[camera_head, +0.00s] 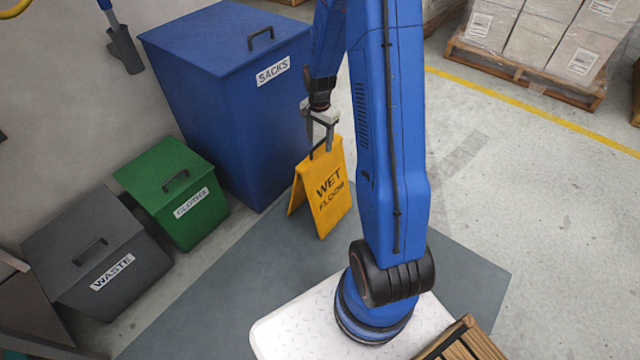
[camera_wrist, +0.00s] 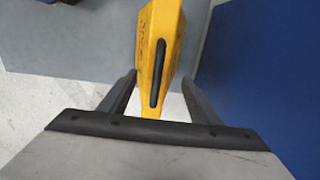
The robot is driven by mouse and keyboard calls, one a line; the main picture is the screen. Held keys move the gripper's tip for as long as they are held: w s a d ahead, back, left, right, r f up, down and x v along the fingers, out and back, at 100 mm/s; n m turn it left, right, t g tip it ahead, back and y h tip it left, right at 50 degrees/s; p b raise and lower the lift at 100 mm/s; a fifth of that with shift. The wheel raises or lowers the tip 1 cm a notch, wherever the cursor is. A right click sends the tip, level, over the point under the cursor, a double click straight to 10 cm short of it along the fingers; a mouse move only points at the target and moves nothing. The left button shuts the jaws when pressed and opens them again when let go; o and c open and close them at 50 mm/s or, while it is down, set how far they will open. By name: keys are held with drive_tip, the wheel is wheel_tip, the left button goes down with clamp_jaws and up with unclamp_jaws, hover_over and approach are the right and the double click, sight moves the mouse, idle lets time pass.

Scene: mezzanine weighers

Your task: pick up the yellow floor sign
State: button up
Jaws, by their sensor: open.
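The yellow floor sign (camera_head: 328,192) stands upright as an A-frame on the grey mat in the head view, marked "WET FLOOR". It has a dark handle along its top edge. My gripper (camera_head: 321,146) is right above that top edge in the head view. In the wrist view the sign (camera_wrist: 173,35) and its black handle (camera_wrist: 156,73) lie between the two fingers of my gripper (camera_wrist: 158,88). The fingers are open, with a gap on each side of the handle. Whether they reach down to handle height is hard to tell.
A tall blue "SACKS" bin (camera_head: 215,110) stands close behind the sign. Boxes on a pallet (camera_head: 525,68) are at the back right. Floor to the right is clear.

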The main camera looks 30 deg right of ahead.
sight(320, 151)
drive_tip(key=shift+s+a+f, duration=0.1)
drive_tip(key=shift+s+f, duration=0.1)
drive_tip(key=shift+f, duration=1.3)
drive_tip(key=shift+s+f, duration=0.15)
drive_tip(key=shift+f, duration=1.35)
clamp_jaws()
